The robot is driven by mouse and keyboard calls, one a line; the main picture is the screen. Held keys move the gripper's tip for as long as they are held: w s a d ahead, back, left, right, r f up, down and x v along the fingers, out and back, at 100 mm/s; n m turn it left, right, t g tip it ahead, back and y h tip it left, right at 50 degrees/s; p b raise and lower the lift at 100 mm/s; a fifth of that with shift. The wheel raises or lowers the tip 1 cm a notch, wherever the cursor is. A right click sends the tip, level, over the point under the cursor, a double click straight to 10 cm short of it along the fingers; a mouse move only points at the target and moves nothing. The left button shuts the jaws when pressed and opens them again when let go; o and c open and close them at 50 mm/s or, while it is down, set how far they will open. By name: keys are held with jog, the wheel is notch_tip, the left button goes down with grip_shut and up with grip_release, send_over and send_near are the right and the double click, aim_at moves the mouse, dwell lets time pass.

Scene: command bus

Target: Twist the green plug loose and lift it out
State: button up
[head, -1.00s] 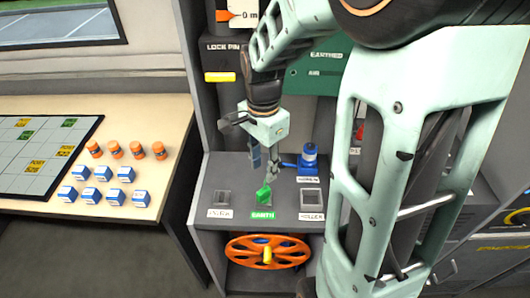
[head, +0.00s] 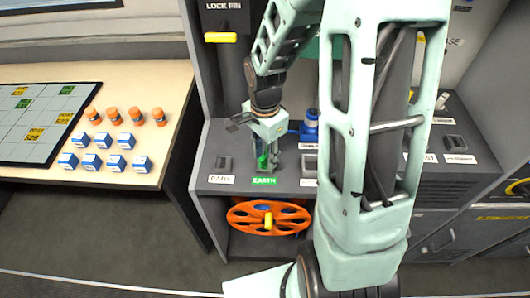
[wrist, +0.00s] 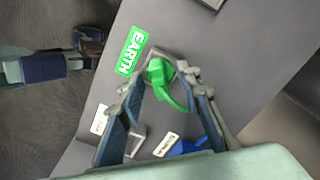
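The green plug (wrist: 160,72) sits at a socket beside the green EARTH label (wrist: 132,52), with a curved green tail trailing from it. In the head view the green plug (head: 262,161) shows partly between my fingers. My gripper (wrist: 163,78) is open, with one finger on each side of the plug. A small gap seems to show on both sides in the wrist view. In the head view my gripper (head: 268,165) points down at the grey socket panel (head: 228,148). Its fingers hide part of the plug and its socket.
A blue plug (head: 310,127) stands behind and right of my gripper. An orange reel (head: 268,217) is below the panel. A table (head: 165,92) at left bears orange and blue-white pieces.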

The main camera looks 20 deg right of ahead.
jog(key=shift+c, duration=0.4)
grip_shut()
jog(key=n+p, duration=0.1)
jog(key=n, duration=0.3)
jog(key=shift+r+n+p, duration=0.1)
jog(key=shift+n+p, duration=0.3)
jog(key=shift+n, duration=1.6)
